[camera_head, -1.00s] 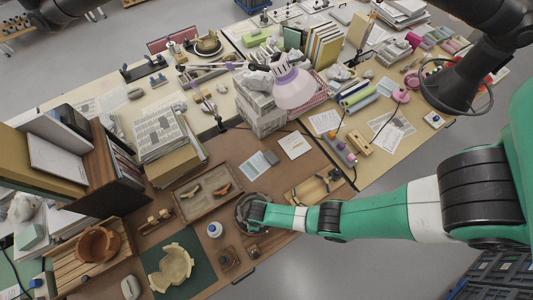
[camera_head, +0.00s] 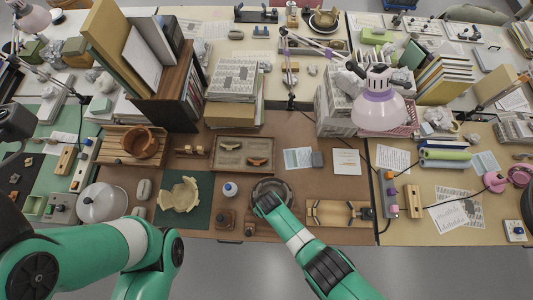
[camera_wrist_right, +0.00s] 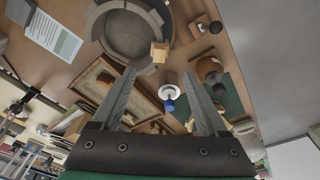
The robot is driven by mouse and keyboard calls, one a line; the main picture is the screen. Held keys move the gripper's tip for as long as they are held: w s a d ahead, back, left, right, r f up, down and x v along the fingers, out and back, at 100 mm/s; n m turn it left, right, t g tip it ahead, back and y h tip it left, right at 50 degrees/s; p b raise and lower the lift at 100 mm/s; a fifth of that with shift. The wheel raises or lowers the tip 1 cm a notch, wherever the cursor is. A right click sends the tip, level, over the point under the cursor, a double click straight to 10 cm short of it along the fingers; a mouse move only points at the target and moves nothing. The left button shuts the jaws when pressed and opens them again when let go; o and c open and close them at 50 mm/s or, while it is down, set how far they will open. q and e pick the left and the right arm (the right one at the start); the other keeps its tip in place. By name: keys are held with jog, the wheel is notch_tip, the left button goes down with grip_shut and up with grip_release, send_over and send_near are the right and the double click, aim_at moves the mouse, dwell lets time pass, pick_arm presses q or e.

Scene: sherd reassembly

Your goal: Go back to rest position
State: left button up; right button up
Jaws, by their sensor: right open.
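My right arm reaches in from the bottom in the head view, with its end (camera_head: 266,200) over a round grey dish (camera_head: 284,188). In the right wrist view my right gripper (camera_wrist_right: 163,88) has its two fingers spread with nothing held. A white bottle with a blue cap (camera_wrist_right: 171,92) shows beyond the gap between them, and the grey dish (camera_wrist_right: 100,22) lies beyond. My left arm is bent at the lower left of the head view; its gripper is out of view. A cream broken bowl (camera_head: 179,196) sits on a green mat (camera_head: 201,213). Two sherds (camera_head: 230,155) (camera_head: 258,161) lie in a tray (camera_head: 245,142).
The bottle (camera_head: 230,189) stands left of the dish, near small wooden blocks (camera_head: 225,220). A wooden rack (camera_head: 340,213) lies right of it. A brown pot (camera_head: 139,142) sits on a slatted crate (camera_head: 112,147). A lamp (camera_head: 381,108) overhangs the back. Grey floor is clear in front.

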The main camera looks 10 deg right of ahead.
jog(key=shift+d, duration=0.15)
dwell(0.3)
jog(key=w+d+r+m+t+y, duration=0.1)
jog(key=w+r+t, duration=0.2)
jog(key=w+r, duration=0.6)
jog(key=w+d+r+m+t, duration=0.1)
jog(key=w+d+r+t, duration=0.1)
jog(key=w+r, duration=0.7)
jog(key=w+d+r+m+t, duration=0.1)
jog(key=w+d+r+t, duration=0.2)
jog(key=r, duration=0.6)
jog(key=w+d+r+t, duration=0.15)
jog(key=w+r, duration=0.25)
jog(key=r, duration=0.5)
jog(key=w+d+r+m+t, duration=0.1)
jog(key=w+r+t, duration=0.25)
jog(key=r, duration=0.55)
jog(key=s+d+r+m+t, duration=0.1)
jog(key=s+d+r+t, duration=0.15)
jog(key=r, duration=0.75)
jog(key=s+d+r+t, duration=0.2)
jog(key=d+r+t, duration=0.1)
jog(key=r, duration=0.8)
jog(key=s+d+r+m+t, duration=0.1)
jog(key=s+r+t, duration=0.6)
jog(key=s+r, duration=1)
jog(key=shift+s+d+r, duration=0.35)
jog(key=shift+s+d, duration=0.35)
jog(key=shift+s, duration=0.4)
